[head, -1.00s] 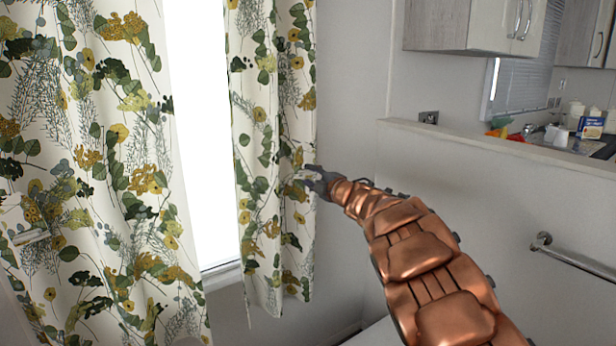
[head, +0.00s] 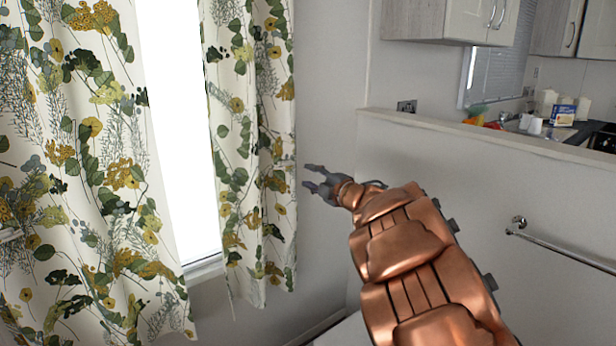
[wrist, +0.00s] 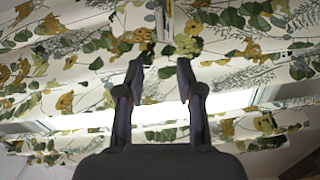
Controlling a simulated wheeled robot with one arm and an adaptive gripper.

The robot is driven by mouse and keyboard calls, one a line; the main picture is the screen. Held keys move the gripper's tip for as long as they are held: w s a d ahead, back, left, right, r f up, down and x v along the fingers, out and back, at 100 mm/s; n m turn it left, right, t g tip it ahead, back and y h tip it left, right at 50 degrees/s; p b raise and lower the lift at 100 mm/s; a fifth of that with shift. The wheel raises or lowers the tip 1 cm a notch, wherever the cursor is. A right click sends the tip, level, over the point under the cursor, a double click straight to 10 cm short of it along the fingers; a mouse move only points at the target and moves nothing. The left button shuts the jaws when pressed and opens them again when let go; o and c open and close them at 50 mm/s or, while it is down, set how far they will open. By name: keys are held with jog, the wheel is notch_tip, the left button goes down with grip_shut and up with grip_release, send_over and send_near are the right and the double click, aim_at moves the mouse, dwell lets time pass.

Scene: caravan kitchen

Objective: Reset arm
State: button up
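My gripper (head: 308,177) is at the end of my copper-coloured arm, in the middle of the head view. Its two dark fingers are apart, with nothing between them. It points left toward the right-hand flowered curtain (head: 262,150), with a small gap between fingertips and cloth. In the wrist view my gripper (wrist: 160,62) is open, with its fingers spread in front of the flowered curtains (wrist: 240,30) and the bright window (wrist: 65,120).
A flowered curtain (head: 90,190) hangs at the left of the bright window (head: 180,130). A half-height wall (head: 500,180) with a metal rail (head: 560,250) stands at the right. Cabinets (head: 440,22) hang above. A counter beyond the wall holds several small items, including a box (head: 563,112).

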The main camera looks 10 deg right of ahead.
jog(key=shift+d, duration=0.1)
jog(key=s+d+m+h, duration=0.3)
jog(key=d+m+h, duration=0.3)
jog(key=d, duration=0.1)
jog(key=s+d+m+h, duration=0.4)
jog(key=d+m+h, duration=0.1)
jog(key=d, duration=0.2)
jog(key=s+d+f+m+g+h, duration=0.1)
jog(key=s+f+m+g, duration=0.4)
jog(key=s, duration=0.5)
jog(key=s+d+f+m+g+h, duration=0.1)
jog(key=s+f+m+g, duration=0.25)
jog(key=s+f, duration=0.45)
jog(key=s+a+f+m+g+y, duration=0.1)
jog(key=s+a+f+g+y, duration=0.3)
jog(key=s, duration=0.7)
jog(key=s+a+f+g+h, duration=0.1)
jog(key=s+a+g, duration=0.2)
jog(key=s+a, duration=0.55)
jog(key=s+a+f+m+g+y, duration=0.1)
jog(key=s+a+f+g+y, duration=0.15)
jog(key=s, duration=1.05)
notch_tip(320, 180, up, 17)
jog(key=p, duration=1.6)
jog(key=shift+w+f+h, duration=0.15)
jog(key=shift+w+h, duration=0.15)
jog(key=shift+h, duration=0.05)
